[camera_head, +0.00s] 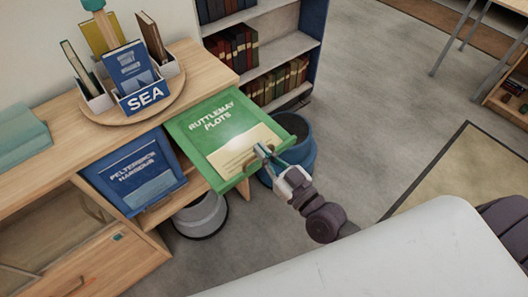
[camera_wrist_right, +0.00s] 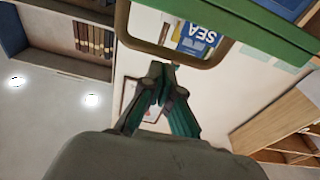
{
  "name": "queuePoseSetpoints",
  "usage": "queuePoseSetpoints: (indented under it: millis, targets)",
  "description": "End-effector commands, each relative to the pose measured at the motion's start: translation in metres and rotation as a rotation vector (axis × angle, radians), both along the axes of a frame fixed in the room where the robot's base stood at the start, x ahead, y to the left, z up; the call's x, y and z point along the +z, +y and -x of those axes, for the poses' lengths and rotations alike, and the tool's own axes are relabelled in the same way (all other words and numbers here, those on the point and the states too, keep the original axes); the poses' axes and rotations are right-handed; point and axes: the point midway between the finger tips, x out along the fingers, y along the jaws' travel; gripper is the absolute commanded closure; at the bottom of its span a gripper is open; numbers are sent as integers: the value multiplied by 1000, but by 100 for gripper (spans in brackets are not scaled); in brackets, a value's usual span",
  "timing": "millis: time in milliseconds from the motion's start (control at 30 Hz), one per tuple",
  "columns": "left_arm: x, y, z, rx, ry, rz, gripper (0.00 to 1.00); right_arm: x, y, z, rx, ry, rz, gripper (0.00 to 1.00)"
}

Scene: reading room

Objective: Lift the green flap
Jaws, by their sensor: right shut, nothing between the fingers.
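The green flap (camera_head: 222,122), labelled "RUTTLEMAY PLOTS", juts out from the front of the wooden cabinet, raised and sloping. A cream panel covers its lower part. Its green edge (camera_wrist_right: 255,40) crosses the top right of the right wrist view, with a tan looped handle (camera_wrist_right: 125,22) beside it. My right gripper (camera_head: 261,152) is at the flap's outer lower edge, by the handle. In the right wrist view its fingertips (camera_wrist_right: 163,70) are together at the handle's bar, with nothing between them. Whether they touch the bar is unclear. My left gripper is not in view.
A blue flap (camera_head: 135,172) hangs left of the green one. A "SEA" book holder (camera_head: 145,97) stands on a round board on the cabinet top. A blue bin (camera_head: 300,150) and a grey bin (camera_head: 203,215) stand on the floor nearby. A bookcase (camera_head: 285,48) stands behind.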

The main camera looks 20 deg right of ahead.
Motion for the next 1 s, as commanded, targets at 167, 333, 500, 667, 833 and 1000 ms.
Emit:
queuePoseSetpoints:
  millis: [167,333,500,667,833,1000]
  targets:
    - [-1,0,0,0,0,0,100,-6,-1,1,0,-1,1,100]
    - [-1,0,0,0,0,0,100,-6,-1,1,-1,-1,0,100]
    - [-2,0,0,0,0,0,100,-8,-1,2,-1,-2,-1,100]
    - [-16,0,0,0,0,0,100,-17,-1,2,-1,-16,-5,100]
    - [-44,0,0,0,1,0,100,-37,-2,3,-3,-55,-18,100]
    - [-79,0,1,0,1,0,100,-59,-3,5,-2,-111,-37,100]
